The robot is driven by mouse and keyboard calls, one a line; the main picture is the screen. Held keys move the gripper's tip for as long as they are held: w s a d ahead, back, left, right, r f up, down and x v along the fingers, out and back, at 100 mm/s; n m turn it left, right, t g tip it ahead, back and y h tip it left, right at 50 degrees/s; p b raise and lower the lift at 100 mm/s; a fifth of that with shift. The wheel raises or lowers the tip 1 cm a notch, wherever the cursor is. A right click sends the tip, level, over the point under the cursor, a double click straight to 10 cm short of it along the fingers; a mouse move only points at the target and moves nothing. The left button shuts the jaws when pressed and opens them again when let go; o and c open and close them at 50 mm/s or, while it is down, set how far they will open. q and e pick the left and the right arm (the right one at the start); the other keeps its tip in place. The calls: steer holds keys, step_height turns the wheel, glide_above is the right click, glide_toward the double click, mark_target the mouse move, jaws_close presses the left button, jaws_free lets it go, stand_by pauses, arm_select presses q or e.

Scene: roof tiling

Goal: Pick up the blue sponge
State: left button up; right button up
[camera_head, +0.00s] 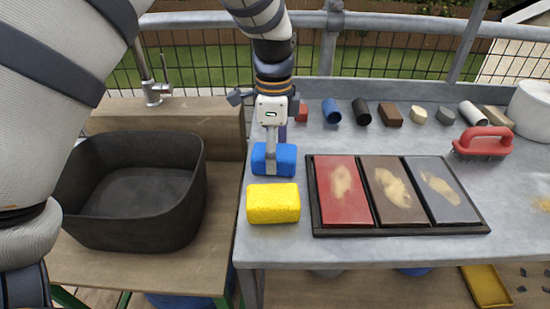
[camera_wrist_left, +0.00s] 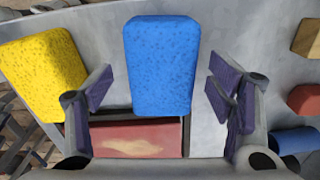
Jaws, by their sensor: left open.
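The blue sponge (camera_head: 285,160) lies on the grey worktop near its left edge, just behind the yellow sponge. My left gripper (camera_head: 271,150) comes down over the blue sponge, and one finger hides part of it in the head view. In the left wrist view, the blue sponge (camera_wrist_left: 160,65) shows ahead between the two spread fingers, with a gap on each side. The gripper is open and empty. I cannot tell whether a finger touches the sponge. My right gripper is not in view.
The yellow sponge (camera_head: 273,204) lies close in front. A black tray (camera_head: 316,228) with red, brown and grey dusty tiles is to the right. A dark basin (camera_head: 190,215) stands left. A red-handled brush (camera_head: 483,140) and several small blocks and cylinders line the back.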

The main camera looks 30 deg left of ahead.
arm_select(q)
steer(key=shift+f, duration=0.95)
steer(key=shift+r, duration=0.1)
steer(key=c, duration=1)
steer(key=shift+c, duration=0.2)
step_height(320, 180, up, 3)
steer(key=shift+w+r, duration=0.1)
steer(key=shift+w, duration=0.05)
steer(key=s+d+r+p, duration=0.2)
steer(key=s+d+r, duration=0.6)
steer(key=s+r, duration=0.2)
steer(key=shift+s+d, duration=0.2)
steer(key=shift+s, duration=0.5)
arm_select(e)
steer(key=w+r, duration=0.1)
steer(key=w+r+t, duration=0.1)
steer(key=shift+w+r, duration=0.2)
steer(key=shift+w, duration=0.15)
